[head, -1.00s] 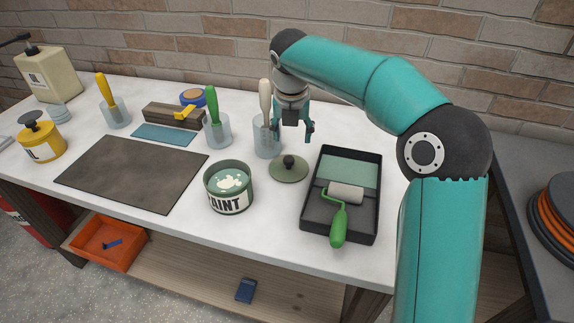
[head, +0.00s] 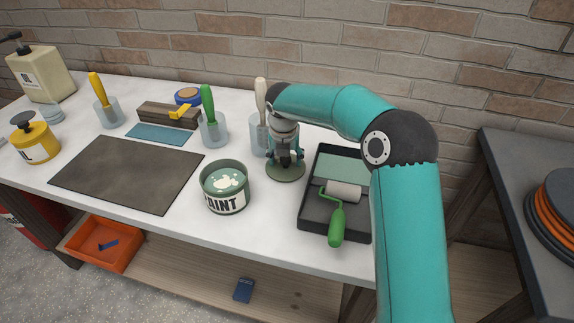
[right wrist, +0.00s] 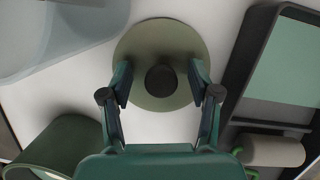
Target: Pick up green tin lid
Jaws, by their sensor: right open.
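The green tin lid (head: 286,174) lies flat on the white table, between the paint tin and the roller tray. In the right wrist view the round lid (right wrist: 150,48) shows with its dark knob (right wrist: 161,80) in the middle. My right gripper (head: 285,160) points down over the lid. In the right wrist view its open fingers (right wrist: 161,84) stand on either side of the knob, with gaps between. The gripper hides part of the lid in the head view. My left gripper is not in view.
The open paint tin (head: 225,186) stands to the left of the lid. The black roller tray (head: 309,221) with a green-handled roller (head: 337,222) lies to the right. A clear cup (head: 258,138) with a white-handled tool stands close behind the gripper.

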